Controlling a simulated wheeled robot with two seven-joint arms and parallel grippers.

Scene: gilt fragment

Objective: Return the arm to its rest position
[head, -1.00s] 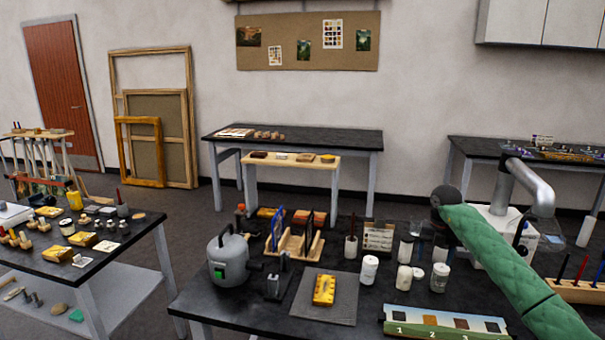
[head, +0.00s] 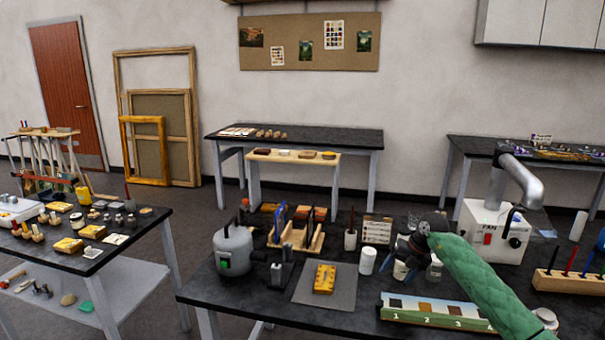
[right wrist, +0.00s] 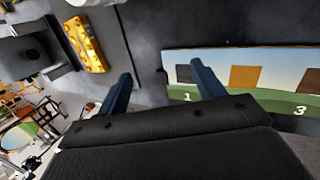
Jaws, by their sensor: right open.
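My right gripper (head: 402,258) is above the right part of the dark workbench, at the end of my green-sleeved arm. In the right wrist view its two blue-grey fingers (right wrist: 162,82) stand apart, with nothing between them. The gilt fragment (head: 324,279), a yellow carved piece, lies on a grey mat (head: 342,297) left of the gripper. It also shows at the upper left of the right wrist view (right wrist: 87,45). My left gripper is in neither view.
A numbered colour strip (head: 440,313) lies at the bench's front, below my right arm. White jars (head: 367,261) stand near the gripper. A grey pot (head: 233,250) stands at left, a white FAN box (head: 490,235) at right.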

